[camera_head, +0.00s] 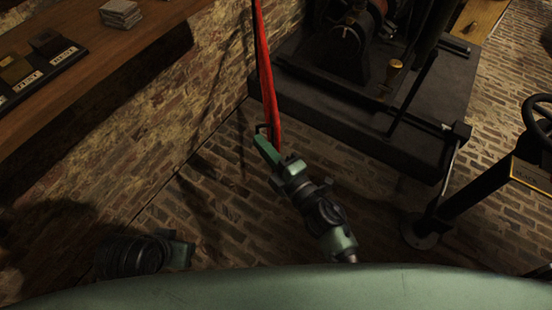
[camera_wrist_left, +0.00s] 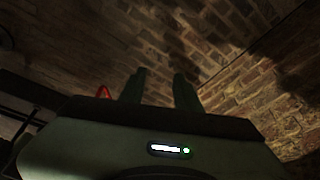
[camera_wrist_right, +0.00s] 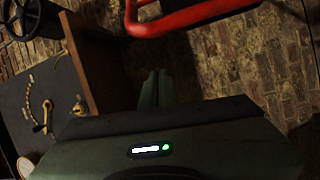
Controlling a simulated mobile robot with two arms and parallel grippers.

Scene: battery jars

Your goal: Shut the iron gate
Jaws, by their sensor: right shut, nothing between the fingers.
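The iron gate (camera_head: 265,75) shows in the head view as a narrow red frame, seen nearly edge-on, between the brick wall and the black machine plinth. Its red rail also crosses the top of the right wrist view (camera_wrist_right: 190,17), and a small red piece shows in the left wrist view (camera_wrist_left: 103,92). My right gripper (camera_head: 263,135) is at the near lower end of the red frame. Its fingers are shut together and empty; I cannot tell whether they touch the gate. My left gripper (camera_wrist_left: 157,80) is open and empty, away from the gate. The gate's hinges and latch cannot be made out.
A wooden shelf (camera_head: 100,65) with labelled blocks runs along the brick wall at the left. The black plinth (camera_head: 345,115) carries machinery right of the gate. A dark post (camera_head: 455,195) and a handwheel (camera_head: 538,118) stand further right. Brick floor lies open around my right arm.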

